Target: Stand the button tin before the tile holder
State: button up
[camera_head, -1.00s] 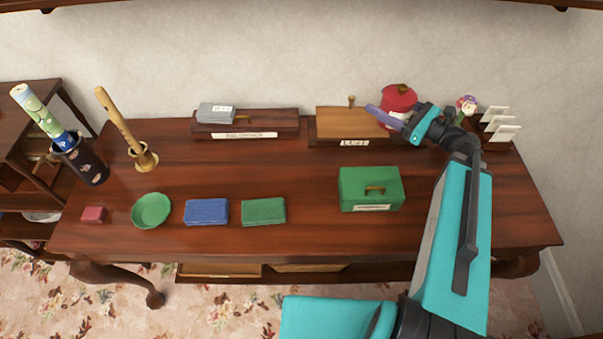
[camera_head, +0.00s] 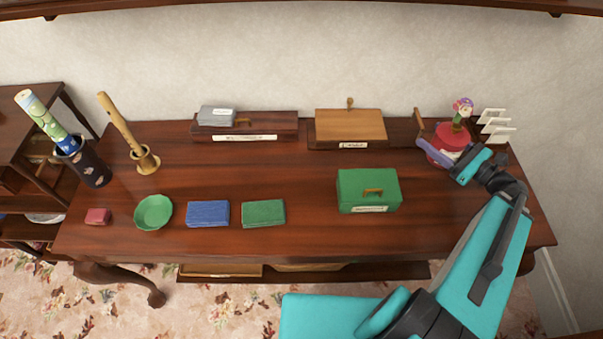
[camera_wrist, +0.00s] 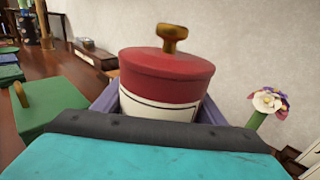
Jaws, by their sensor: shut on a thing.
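The button tin, a round tin with a red lid (camera_head: 453,134), a white side and a brown knob, is in my gripper (camera_head: 449,158). The purple fingers are shut around its sides. The wrist view shows the tin (camera_wrist: 165,78) upright between the fingers (camera_wrist: 108,98), its lower part hidden by my gripper. The tile holder with several white tiles (camera_head: 495,126) stands at the back right of the desk. The tin is to its left and slightly nearer. I cannot tell whether the tin's base touches the desk.
A flower (camera_head: 462,107) stands close behind the tin. A green box (camera_head: 352,190) with a handle sits at front centre-right. A wooden box (camera_head: 350,125) is at the back. Green cloth (camera_head: 263,213) and blue cloth (camera_head: 208,213) lie left. The desk (camera_head: 290,170) is clear mid-centre.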

jog(key=s+d+f+m+t+h+p, duration=0.1)
jog(key=s+d+f+h, duration=0.1)
jog(key=s+d, duration=0.5)
jog(key=s+d+f+m+t+h+p, duration=0.1)
jog(key=s+d+f+m+t+p, duration=0.1)
jog(key=s+d, duration=0.6)
jog(key=shift+s+d+f+h, duration=0.15)
jog(key=shift+s+d+h, duration=0.2)
jog(key=shift+s, duration=1.85)
jog(key=shift+w+d+f+b, duration=0.3)
jog(key=shift+w+b, duration=0.1)
jog(key=shift+b, duration=0.5)
jog(key=w+d+b, duration=0.1)
jog(key=b, duration=0.1)
jog(key=shift+w+b, duration=0.15)
jog(key=shift+b, duration=0.25)
jog(key=shift+w+d+f+b, duration=0.15)
jog(key=shift+w+d+b, duration=0.8)
jog(key=shift+w, duration=0.2)
jog(key=shift+b, duration=0.55)
jog(key=w+d+b, duration=0.1)
jog(key=b, duration=0.6)
jog(key=shift+w+d, duration=0.1)
